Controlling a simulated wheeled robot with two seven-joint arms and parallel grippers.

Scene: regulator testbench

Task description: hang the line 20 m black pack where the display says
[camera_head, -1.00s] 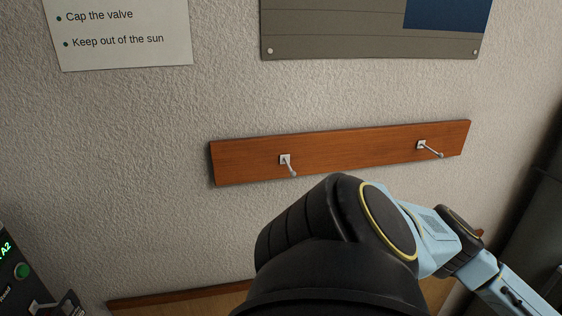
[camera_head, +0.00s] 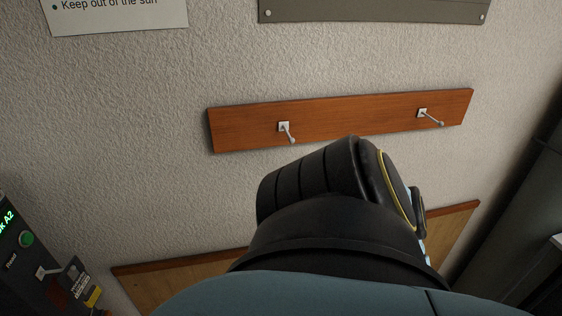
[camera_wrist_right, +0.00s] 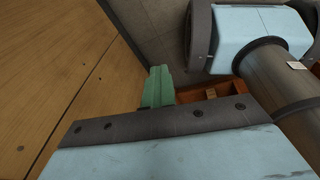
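A dark pack (camera_head: 76,277) with small print and a yellow patch is at the lower left of the head view, beside a small metal hook (camera_head: 42,272); its print is too small to read. The black display unit (camera_head: 14,240) shows green text, cut off at the edge, ending in "k A2". A brown wooden rail (camera_head: 350,118) on the wall carries a left hook (camera_head: 285,128) and a right hook (camera_head: 424,114), both bare. Neither gripper shows in the head view. In the right wrist view, a green finger-like part (camera_wrist_right: 158,88) shows past my arm's casing; its opening is hidden.
A wooden surface with a brown edge (camera_head: 160,264) lies below the rail, partly covered by my arm. A dark grey cabinet-like body (camera_head: 520,220) stands at the right. Wooden panels (camera_wrist_right: 60,60) fill the left of the wrist view.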

